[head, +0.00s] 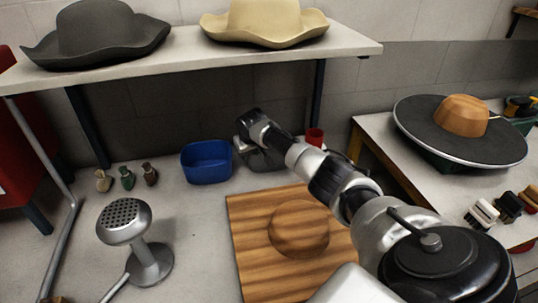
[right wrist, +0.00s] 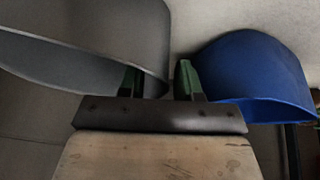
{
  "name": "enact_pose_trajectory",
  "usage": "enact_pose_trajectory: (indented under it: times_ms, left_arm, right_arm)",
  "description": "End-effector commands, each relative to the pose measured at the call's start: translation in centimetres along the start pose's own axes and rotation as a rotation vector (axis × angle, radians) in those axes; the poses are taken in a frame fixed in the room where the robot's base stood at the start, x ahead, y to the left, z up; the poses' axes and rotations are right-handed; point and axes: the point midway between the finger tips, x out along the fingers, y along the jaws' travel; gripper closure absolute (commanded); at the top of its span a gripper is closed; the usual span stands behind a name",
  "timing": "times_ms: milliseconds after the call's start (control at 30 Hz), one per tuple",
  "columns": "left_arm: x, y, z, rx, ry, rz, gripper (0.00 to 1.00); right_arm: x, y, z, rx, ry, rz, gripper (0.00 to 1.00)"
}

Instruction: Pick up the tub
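A blue tub (head: 207,161) stands upright on the grey worktop below the shelf. It shows at the right in the right wrist view (right wrist: 250,75). A grey tub (head: 262,158) stands just right of it, partly hidden by my right arm; it fills the upper left of the right wrist view (right wrist: 95,45). My right gripper (right wrist: 160,78) is at the grey tub, its green fingers apart. The grey tub's edge reaches between the fingers, and the blue tub is beyond the right finger. Contact cannot be told. My left gripper is not in view.
A shelf (head: 195,58) with a dark hat (head: 95,32) and a tan hat (head: 262,22) overhangs the back. Several small bottles (head: 127,178), a perforated metal stand (head: 125,221), a wooden board (head: 250,235) and a red cup (head: 314,137) are nearby.

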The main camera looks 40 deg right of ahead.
Motion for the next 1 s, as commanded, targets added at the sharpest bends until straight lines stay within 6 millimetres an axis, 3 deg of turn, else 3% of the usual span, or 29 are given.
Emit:
enact_pose_trajectory:
  times_ms: [67, 300, 767, 1000]
  left_arm:
    - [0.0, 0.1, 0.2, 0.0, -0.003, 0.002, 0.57]
    - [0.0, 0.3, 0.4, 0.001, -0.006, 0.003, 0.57]
    - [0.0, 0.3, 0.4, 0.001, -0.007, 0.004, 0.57]
    - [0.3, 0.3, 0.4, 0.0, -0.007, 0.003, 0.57]
  right_arm:
    - [0.0, 0.0, 0.0, 0.0, 0.0, 0.0, 0.66]
    - [0.0, 0.0, 0.0, 0.0, 0.0, 0.0, 1.0]
    - [-0.3, 0.1, -0.2, 0.0, 0.001, 0.0, 1.0]
    - [-3.0, 0.4, -1.4, 0.0, 0.007, 0.0, 1.0]
